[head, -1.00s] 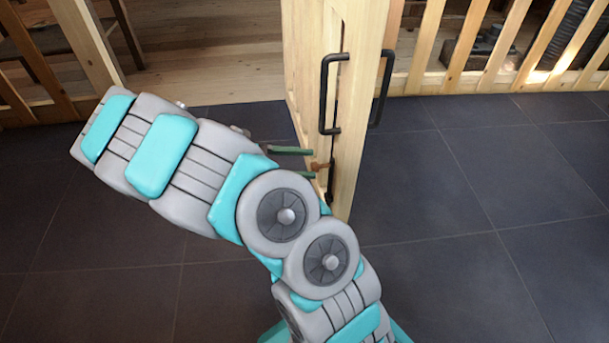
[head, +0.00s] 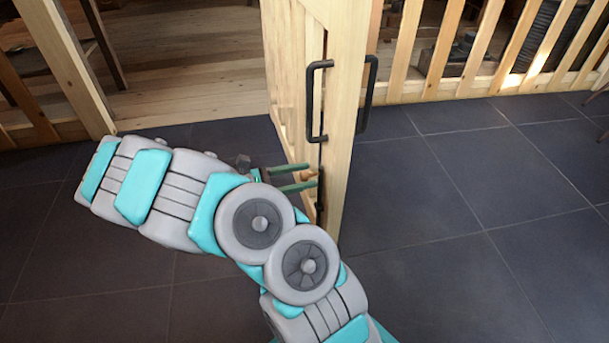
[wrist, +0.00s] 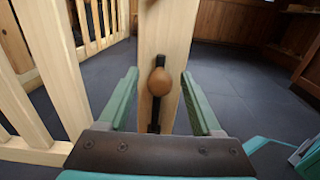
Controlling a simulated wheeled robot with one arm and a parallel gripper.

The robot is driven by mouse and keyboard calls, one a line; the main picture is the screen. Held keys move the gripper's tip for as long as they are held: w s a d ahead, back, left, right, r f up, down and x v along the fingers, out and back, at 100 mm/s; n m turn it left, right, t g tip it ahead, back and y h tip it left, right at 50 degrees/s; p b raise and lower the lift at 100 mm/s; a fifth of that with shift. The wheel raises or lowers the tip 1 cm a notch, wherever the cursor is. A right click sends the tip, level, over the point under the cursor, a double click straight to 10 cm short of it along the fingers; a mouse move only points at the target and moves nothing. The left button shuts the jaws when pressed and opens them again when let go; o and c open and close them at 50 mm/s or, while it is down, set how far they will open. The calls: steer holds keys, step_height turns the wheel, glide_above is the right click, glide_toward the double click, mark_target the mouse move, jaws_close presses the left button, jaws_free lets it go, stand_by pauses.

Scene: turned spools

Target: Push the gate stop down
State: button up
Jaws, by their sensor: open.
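The gate stop is a black upright bar (wrist: 155,115) with a rounded orange-brown knob (wrist: 159,82), on the narrow edge of the pale wooden gate (wrist: 165,30). In the head view the knob (head: 311,175) shows small, below the black handle. My gripper (wrist: 159,74) is open, with one green finger on each side of the knob in the wrist view. In the head view my gripper (head: 312,176) points at the gate edge with its fingertips near the knob. I cannot tell whether a finger touches it. The bar's lower end is partly hidden by my gripper in the wrist view.
The gate stands open, with black handles (head: 312,100) on both faces. A slatted wooden fence (head: 450,85) runs behind on the right, and a fence post (head: 65,60) stands at left. The dark tiled floor (head: 470,190) right of the gate is clear.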

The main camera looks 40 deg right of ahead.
steer(key=shift+s+d, duration=0.2)
steer(key=shift+d, duration=0.2)
jaws_close()
stand_by(1.2)
